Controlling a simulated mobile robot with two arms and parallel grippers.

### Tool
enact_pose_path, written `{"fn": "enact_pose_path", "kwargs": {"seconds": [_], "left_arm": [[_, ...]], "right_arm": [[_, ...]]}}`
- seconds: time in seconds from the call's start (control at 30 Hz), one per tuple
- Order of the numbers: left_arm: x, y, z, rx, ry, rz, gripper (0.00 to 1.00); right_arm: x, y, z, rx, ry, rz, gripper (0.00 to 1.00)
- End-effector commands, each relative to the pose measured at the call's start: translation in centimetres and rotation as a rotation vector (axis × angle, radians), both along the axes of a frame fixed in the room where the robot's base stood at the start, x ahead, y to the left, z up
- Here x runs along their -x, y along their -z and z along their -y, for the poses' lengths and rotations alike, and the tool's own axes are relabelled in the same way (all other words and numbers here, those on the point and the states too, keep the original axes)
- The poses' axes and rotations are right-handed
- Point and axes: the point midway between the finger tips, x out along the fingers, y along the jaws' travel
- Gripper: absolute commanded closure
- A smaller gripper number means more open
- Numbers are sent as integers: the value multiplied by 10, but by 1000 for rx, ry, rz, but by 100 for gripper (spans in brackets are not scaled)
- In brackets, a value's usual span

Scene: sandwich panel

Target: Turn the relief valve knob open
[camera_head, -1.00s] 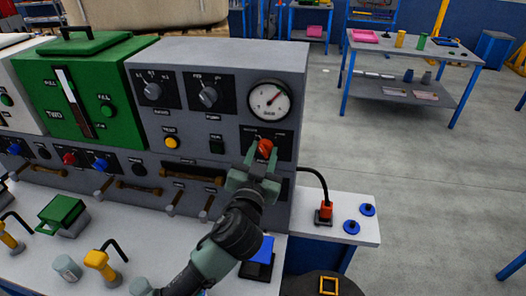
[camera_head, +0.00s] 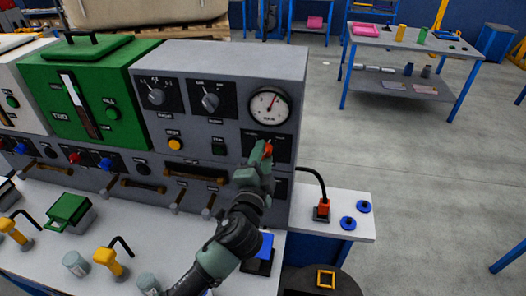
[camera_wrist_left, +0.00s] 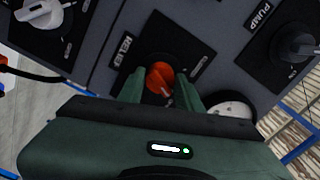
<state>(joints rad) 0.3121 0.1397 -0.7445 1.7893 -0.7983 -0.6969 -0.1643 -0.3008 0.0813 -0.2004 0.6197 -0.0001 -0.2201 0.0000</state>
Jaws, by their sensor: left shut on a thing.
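The relief valve knob (camera_head: 268,149) is orange-red and sits on a black plate at the lower right of the grey panel, below the round gauge (camera_head: 269,105). My left gripper (camera_head: 262,152) is at the knob, its fingers shut on it. In the left wrist view the knob (camera_wrist_left: 160,76) shows between the two green fingers, next to a "RELIEF" label (camera_wrist_left: 122,50). The gripper partly hides the knob and its plate in the head view. My right gripper is not in view.
Two grey selector knobs (camera_head: 156,96) (camera_head: 210,102), a yellow button (camera_head: 175,144) and drawer handles are on the panel. Free floor lies beyond.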

Motion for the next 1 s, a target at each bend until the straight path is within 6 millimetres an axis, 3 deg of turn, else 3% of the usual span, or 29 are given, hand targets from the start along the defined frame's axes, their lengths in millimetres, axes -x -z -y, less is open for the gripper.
{"fn": "enact_pose_path", "kwargs": {"seconds": [0.5,1.0], "left_arm": [[0,-1,0,-336,0,66,100],[0,1,0,-399,0,78,100]], "right_arm": [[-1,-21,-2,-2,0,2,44],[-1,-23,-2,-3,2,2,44]]}}
